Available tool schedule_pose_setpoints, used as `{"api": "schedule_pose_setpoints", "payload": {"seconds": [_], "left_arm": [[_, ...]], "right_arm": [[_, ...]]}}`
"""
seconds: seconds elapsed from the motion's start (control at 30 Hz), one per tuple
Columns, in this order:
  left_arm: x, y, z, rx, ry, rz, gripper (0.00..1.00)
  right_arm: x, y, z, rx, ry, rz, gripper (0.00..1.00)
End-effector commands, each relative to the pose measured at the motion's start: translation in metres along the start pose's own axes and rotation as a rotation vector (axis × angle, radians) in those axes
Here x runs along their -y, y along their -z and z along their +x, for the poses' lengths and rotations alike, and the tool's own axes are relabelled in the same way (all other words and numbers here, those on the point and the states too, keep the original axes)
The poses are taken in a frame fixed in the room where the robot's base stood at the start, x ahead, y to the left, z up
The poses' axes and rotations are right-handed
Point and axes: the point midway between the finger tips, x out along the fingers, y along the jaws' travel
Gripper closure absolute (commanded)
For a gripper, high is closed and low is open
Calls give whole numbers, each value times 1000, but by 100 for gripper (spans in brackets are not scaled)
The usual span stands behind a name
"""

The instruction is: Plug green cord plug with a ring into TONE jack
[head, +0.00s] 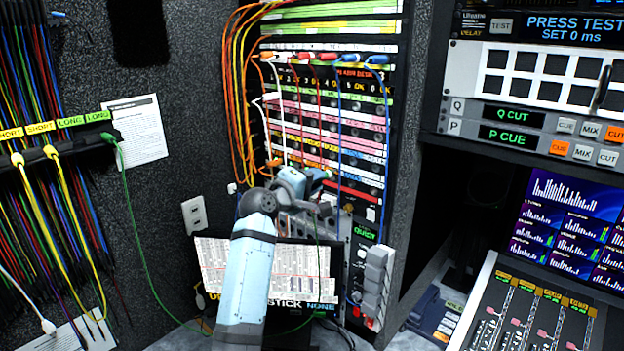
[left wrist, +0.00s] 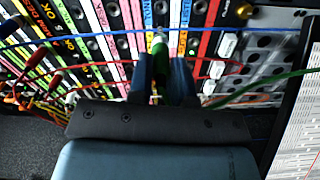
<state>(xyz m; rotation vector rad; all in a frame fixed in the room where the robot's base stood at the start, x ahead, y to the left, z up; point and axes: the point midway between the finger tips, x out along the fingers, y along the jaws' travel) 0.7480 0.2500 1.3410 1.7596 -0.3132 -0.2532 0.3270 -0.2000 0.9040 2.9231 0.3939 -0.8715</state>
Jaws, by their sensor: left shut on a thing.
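My left gripper (head: 318,184) reaches in from the lower left to the patch rack. In the left wrist view my left gripper (left wrist: 162,85) is shut on the green plug (left wrist: 160,62), between its two blue-grey fingers. The plug's pale tip end points at the rack face, close to a column of labelled jacks; whether it touches or enters a jack cannot be told. The green cord (left wrist: 270,86) runs off to the right there. In the head view the green cord (head: 140,240) hangs from the left wall rack. My right gripper is out of view.
The patch rack (head: 330,80) carries orange, yellow, red, white and blue cords, some crossing near my gripper. A blue cord (left wrist: 110,38) crosses the rack in the wrist view. A mixing console (head: 530,315) stands right.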

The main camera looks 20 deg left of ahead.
Motion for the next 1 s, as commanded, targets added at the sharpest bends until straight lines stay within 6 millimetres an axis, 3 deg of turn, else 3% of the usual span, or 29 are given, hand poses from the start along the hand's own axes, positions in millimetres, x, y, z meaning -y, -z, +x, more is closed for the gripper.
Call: {"api": "schedule_pose_setpoints", "payload": {"seconds": [0.5,1.0], "left_arm": [[1,0,46,0,0,0,100],[0,0,52,-1,-1,0,100]], "right_arm": [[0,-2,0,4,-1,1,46],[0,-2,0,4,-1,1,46]]}}
